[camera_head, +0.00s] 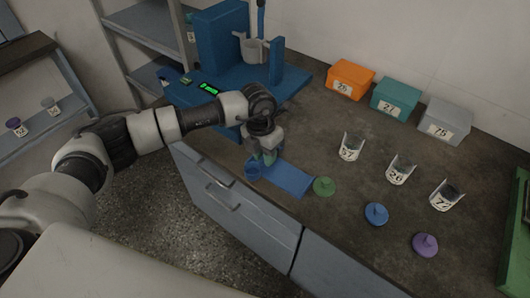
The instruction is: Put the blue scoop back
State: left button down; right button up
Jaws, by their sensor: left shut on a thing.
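The blue scoop (252,171) is at the front edge of the counter, with its round cup showing just below my left gripper. My left gripper (266,158) points down and is shut on the scoop; the fingers hide most of its handle. A flat blue mat (290,180) lies on the counter just right of the scoop. I cannot tell whether the scoop touches the mat or hangs slightly above it. My right gripper is not in view.
The blue shaker (222,45) stands behind my left arm. Orange (351,78), teal (396,96) and grey (446,120) boxes line the back. Labelled clear cups (400,170) and green (324,187), blue (376,214) and purple (425,245) lids stand to the right.

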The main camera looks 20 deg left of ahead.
pick_arm(q)
jog(key=shift+f, duration=0.25)
jog(key=c, duration=1.2)
grip_release()
jog(key=shift+r, duration=0.1)
jog(key=shift+r, duration=0.2)
jog(key=r, duration=0.4)
jog(key=a+r, duration=0.1)
jog(key=r, duration=0.3)
jog(key=w+r+b, duration=0.1)
jog(key=r, duration=0.2)
jog(key=shift+a+r, duration=0.25)
jog(key=shift+r, duration=0.15)
